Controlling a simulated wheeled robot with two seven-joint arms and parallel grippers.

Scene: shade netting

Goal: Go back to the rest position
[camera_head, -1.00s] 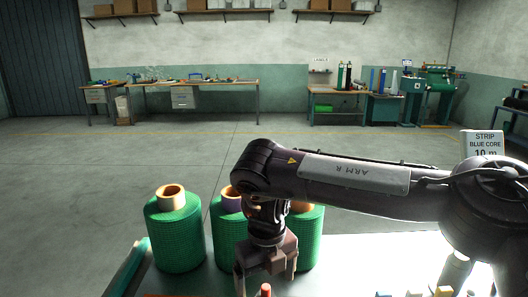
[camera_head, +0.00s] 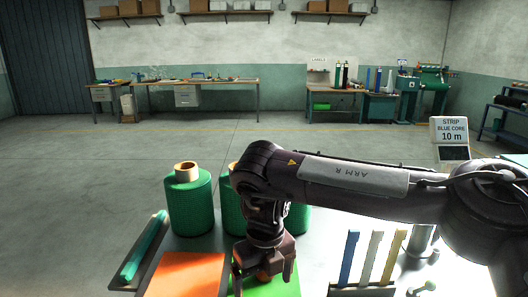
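My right arm reaches in from the right across the picture. Its gripper (camera_head: 264,284) points down over a green mat (camera_head: 283,285) at the table's near side. Its two fingers stand apart, and I see nothing clamped between them. My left gripper is not in view.
A green net roll (camera_head: 190,205) stands at the left of the table, with others partly behind my arm. A tray with a green roll (camera_head: 145,245), an orange mat (camera_head: 187,275), a rack of blue, cream and yellow strips (camera_head: 372,262) and a sign (camera_head: 450,131) surround it. Floor beyond is clear.

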